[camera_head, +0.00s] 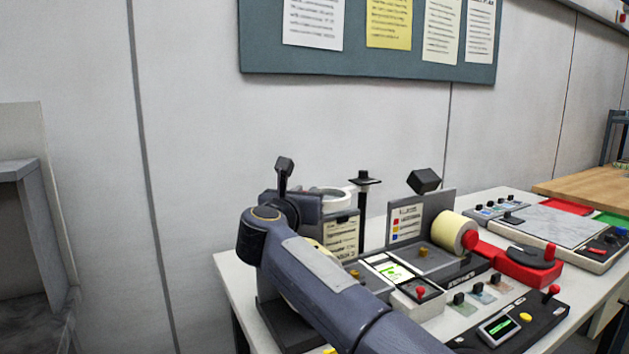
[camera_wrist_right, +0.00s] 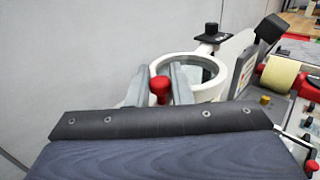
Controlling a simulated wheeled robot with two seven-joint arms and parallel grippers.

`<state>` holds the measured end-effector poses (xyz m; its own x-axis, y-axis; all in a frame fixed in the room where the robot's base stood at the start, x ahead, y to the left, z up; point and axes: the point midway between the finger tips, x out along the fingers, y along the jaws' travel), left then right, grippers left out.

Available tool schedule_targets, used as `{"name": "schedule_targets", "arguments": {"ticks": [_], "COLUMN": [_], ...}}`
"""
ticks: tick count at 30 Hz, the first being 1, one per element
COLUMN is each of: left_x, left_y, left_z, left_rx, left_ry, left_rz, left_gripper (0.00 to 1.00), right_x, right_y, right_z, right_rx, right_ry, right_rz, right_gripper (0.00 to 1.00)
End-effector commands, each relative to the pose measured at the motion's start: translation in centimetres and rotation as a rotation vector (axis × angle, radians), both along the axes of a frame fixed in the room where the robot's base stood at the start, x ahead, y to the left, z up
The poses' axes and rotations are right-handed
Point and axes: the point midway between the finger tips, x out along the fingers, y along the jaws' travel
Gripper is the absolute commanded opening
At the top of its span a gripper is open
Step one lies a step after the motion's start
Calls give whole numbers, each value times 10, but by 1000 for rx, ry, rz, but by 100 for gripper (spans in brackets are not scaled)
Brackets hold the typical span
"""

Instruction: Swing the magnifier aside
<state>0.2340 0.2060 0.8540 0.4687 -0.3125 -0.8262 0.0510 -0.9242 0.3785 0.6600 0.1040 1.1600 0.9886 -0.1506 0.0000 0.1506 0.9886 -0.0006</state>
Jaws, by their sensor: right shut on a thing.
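The magnifier is a white ring with a clear lens (camera_wrist_right: 203,72), seen large in the right wrist view. A red knob (camera_wrist_right: 160,92) stands at its near left side. My right gripper (camera_wrist_right: 161,82) has its two grey fingers on either side of this knob and is shut on it. In the head view the white ring (camera_head: 347,191) shows only in part, beside the black post (camera_head: 363,205) and behind my wrist. My left gripper is not in view.
The rewinder's upright panel (camera_head: 405,222), a cream label roll (camera_head: 453,231) and a red base (camera_head: 512,268) stand right of the post. A control box (camera_head: 500,328) with a red-topped lever is at the front. A grey wall (camera_head: 190,120) lies behind the white table.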

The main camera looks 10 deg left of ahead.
Motion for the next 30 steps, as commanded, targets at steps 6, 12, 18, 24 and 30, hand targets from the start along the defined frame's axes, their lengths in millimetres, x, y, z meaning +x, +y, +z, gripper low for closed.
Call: {"name": "schedule_targets", "arguments": {"ticks": [6,12,18,24,30], "left_x": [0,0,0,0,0], "left_y": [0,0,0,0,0], "left_z": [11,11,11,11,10], "left_rx": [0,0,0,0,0], "left_ry": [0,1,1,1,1], "left_rz": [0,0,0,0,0], "left_gripper": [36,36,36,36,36], "right_x": [5,5,5,5,4], "right_y": [4,5,5,5,5], "right_z": [1,1,1,1,0], "right_rx": [1,2,0,1,1], "right_ry": [0,-2,-4,-2,-1], "right_rz": [-34,-37,-34,-35,-35], "right_gripper": [0,0,21,37,37]}}
